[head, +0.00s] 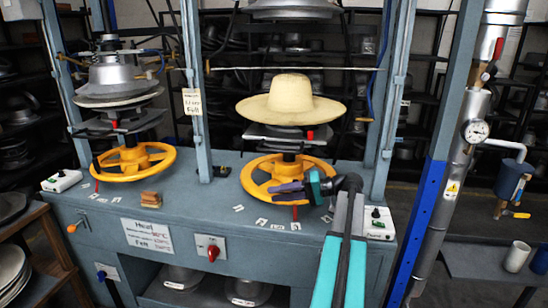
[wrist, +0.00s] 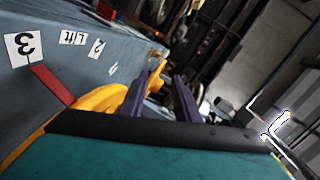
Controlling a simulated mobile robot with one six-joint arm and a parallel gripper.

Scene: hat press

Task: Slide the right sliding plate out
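The right sliding plate (head: 270,134) is a dark grey slab under the cream hat (head: 290,100) at the right press station, with a small red tab (head: 310,135) at its front. My gripper (head: 278,191) has two purple fingers and a teal body. It is lower than the plate, in front of the right yellow handwheel (head: 252,180), and apart from the plate. In the wrist view, my gripper's fingers (wrist: 166,85) stand apart with nothing clearly between them. The plate cannot be made out in the wrist view.
Blue posts (head: 388,100) flank the right station. A left station has its own plate and yellow handwheel (head: 135,160). A small control box (head: 380,222) sits at the bench's right end. A steel pipe with a gauge (head: 476,130) stands further right.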

